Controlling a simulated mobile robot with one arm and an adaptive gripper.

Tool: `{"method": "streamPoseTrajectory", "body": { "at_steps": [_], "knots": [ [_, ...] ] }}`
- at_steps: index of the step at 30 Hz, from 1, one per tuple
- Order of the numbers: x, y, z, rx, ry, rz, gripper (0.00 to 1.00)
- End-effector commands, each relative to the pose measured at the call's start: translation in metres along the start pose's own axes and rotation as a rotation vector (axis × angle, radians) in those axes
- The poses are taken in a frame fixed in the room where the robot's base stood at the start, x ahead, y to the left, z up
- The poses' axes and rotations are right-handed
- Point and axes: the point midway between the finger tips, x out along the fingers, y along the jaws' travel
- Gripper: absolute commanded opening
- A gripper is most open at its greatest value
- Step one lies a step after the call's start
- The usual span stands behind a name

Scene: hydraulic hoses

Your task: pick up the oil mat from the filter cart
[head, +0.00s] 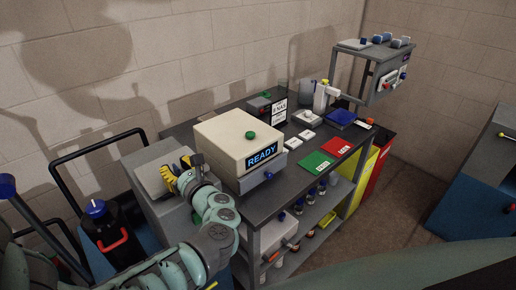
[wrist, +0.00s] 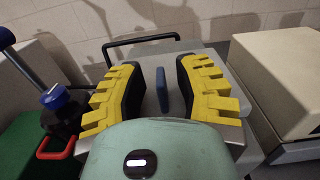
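My gripper (head: 177,176) is over the top of the grey cabinet-like cart (head: 150,179) left of the workbench. In the wrist view my gripper (wrist: 159,88) is open, with its yellow-and-black fingers wide apart. A thin dark blue slab (wrist: 161,91), which looks like the oil mat, shows between the fingers, with a gap on each side. It seems to be on the grey top (wrist: 145,52); I cannot tell how far below the fingertips it is. In the head view my gripper hides it.
A black bottle with a blue cap and red handle (head: 100,228) stands left of my gripper, by a black tubular rail (head: 85,152). The cream box reading READY (head: 238,143) stands close on the right, on the dark workbench (head: 262,207). A wall is behind.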

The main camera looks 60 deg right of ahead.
Motion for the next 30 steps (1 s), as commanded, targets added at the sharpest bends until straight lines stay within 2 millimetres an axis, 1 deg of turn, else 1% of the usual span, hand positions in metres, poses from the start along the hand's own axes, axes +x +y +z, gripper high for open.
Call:
{"method": "streamPoseTrajectory", "body": {
  "at_steps": [1,6,8,9,30],
  "knots": [
    [0.0001,0.0002,0.0000,0.000,0.000,0.001,0.25],
    [0.0000,0.0001,0.0000,0.000,0.000,0.000,0.08],
    [0.0000,0.0000,0.0001,0.000,0.000,0.000,0.01],
    [0.0000,0.0000,0.0001,0.000,0.000,0.000,0.00],
    [-0.0001,-0.0001,0.0008,0.000,-0.001,0.000,0.00]
  ]
}}
